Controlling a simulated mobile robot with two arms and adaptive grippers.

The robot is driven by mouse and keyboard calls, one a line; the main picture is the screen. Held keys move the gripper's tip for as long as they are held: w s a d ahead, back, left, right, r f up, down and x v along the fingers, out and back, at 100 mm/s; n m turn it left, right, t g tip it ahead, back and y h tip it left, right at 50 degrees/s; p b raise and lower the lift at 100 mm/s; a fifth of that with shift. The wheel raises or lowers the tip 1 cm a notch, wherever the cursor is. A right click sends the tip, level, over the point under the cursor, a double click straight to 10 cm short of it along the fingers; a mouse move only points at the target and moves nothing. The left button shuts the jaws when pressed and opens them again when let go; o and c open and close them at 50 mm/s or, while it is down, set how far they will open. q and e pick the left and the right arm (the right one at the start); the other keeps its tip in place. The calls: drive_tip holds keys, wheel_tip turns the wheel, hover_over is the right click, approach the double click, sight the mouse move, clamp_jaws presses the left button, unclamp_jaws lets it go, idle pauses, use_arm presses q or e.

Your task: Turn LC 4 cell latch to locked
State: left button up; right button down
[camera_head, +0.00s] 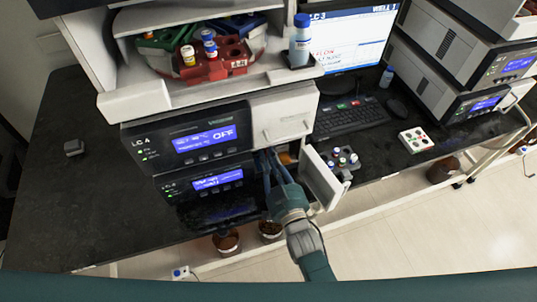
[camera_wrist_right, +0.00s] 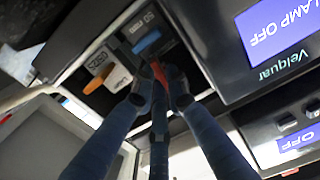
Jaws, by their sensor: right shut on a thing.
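My right gripper (camera_head: 266,152) reaches into the open compartment at the right of the LC 4 stack (camera_head: 150,150). In the right wrist view, the gripper (camera_wrist_right: 160,84) is shut on a small red lever-like part (camera_wrist_right: 159,74), which I take to be the cell latch. The fingers hide most of it, and its locked or unlocked position cannot be told. A blue part (camera_wrist_right: 148,42) sits just beyond the fingertips. An orange part (camera_wrist_right: 76,105) lies to the left, beside white lettered blocks. My left gripper is out of view.
The compartment's white door (camera_head: 322,180) hangs open right of my right gripper. A vial rack (camera_head: 342,163), keyboard (camera_head: 350,117) and monitor (camera_head: 352,38) stand to the right. A bottle (camera_head: 301,42) and vial tray (camera_head: 222,66) are above. The bench at left (camera_head: 80,200) is mostly clear.

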drive_tip(key=shift+f+n, duration=0.1)
drive_tip(key=shift+n, duration=0.6)
drive_tip(key=c, duration=1.7)
unclamp_jaws()
drive_tip(key=shift+c, duration=0.2)
drive_tip(key=v, duration=1.2)
